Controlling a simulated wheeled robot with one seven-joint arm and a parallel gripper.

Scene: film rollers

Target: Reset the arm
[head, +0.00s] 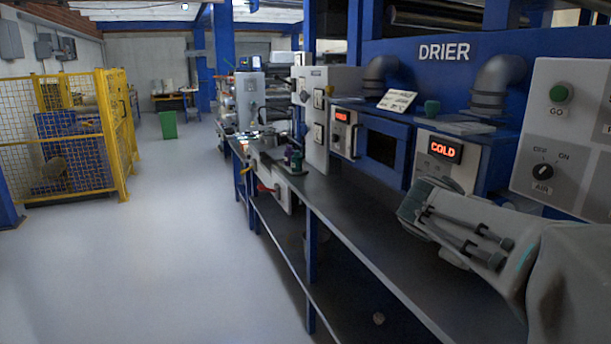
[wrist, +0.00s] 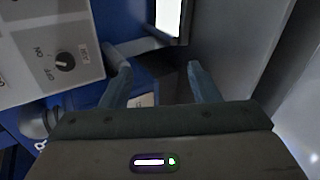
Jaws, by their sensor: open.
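My gripper (wrist: 160,82) is open in the wrist view, its two blue-grey fingers apart with nothing held between them. Beyond the fingers are a dark gap, a blue surface and a grey panel. In the head view my arm (head: 480,235) reaches in from the lower right, over the right end of the bench and in front of the drier's control panels. The fingers cannot be made out clearly in the head view.
A long dark bench (head: 345,215) runs along the blue drier (head: 445,52). Cold display (head: 445,150) and grey switch panel (head: 565,130) stand close to my arm. A yellow cage (head: 65,135) stands left; the floor between is clear.

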